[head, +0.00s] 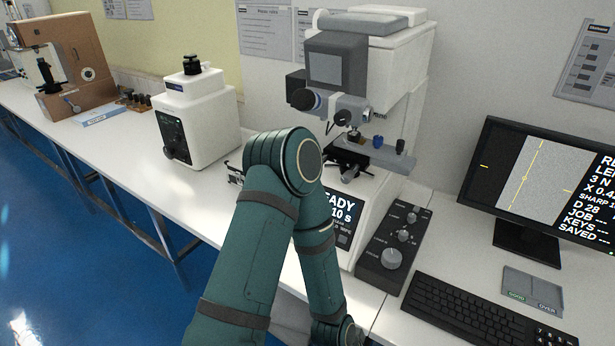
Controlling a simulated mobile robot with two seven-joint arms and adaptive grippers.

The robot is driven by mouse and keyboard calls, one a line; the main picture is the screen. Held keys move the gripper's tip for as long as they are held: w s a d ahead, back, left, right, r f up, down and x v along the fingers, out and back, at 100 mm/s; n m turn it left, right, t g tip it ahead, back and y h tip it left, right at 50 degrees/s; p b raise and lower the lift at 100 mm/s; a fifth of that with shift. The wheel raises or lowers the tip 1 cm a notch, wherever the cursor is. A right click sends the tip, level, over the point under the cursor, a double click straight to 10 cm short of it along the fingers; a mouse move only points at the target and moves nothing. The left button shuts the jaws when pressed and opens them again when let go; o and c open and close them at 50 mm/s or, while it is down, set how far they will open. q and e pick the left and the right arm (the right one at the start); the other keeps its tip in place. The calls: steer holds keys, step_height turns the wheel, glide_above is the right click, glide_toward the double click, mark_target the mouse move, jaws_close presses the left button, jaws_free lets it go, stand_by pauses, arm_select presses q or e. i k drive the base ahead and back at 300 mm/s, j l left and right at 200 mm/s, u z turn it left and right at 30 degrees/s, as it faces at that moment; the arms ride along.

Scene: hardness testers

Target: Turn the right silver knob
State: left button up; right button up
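A black control box (383,270) lies on the bench right of the white tester. It carries a large silver knob (392,258) at its near end and smaller silver knobs (404,236) and (413,216) further back. They run in a line from near to far, so I cannot tell which one counts as the right one. The tester's stage has a small silver part (350,174) below it. My green arm is bent in front of the tester, with its forearm running down to the bottom edge left of the box. Neither gripper's fingers can be made out.
The white tester (396,75) has a lit screen (343,213), partly hidden by my arm. A monitor (541,185), keyboard (478,312) and grey pad (533,290) stand to the right. A white unit (205,125) and brown tester (70,80) stand left.

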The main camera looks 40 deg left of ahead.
mark_target(348, 176)
steer(key=u, duration=0.9)
